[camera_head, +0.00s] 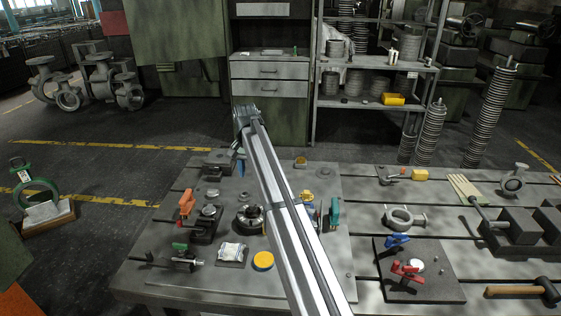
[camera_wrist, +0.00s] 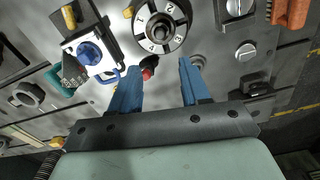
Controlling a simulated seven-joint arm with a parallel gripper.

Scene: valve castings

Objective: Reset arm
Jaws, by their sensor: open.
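My gripper (camera_wrist: 161,65) shows in the wrist view as two blue fingers, spread apart with nothing held between them. It is above the metal work plate, with the numbered round dial (camera_wrist: 162,24) beyond the fingertips. A small black part with a red end (camera_wrist: 149,68) shows near the left fingertip; I cannot tell its height relative to the finger. In the head view my arm reaches from the bottom edge toward the back of the table, and a blue finger (camera_head: 241,153) shows below its far end. The arm hides part of the plate.
An orange-handled clamp (camera_head: 187,203), a yellow round lid (camera_head: 263,261) and a teal handle (camera_head: 334,213) are on the plate. A block with a blue knob (camera_wrist: 89,53) is left of the dial. A valve casting (camera_head: 402,217) and a hammer (camera_head: 522,290) lie at right.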

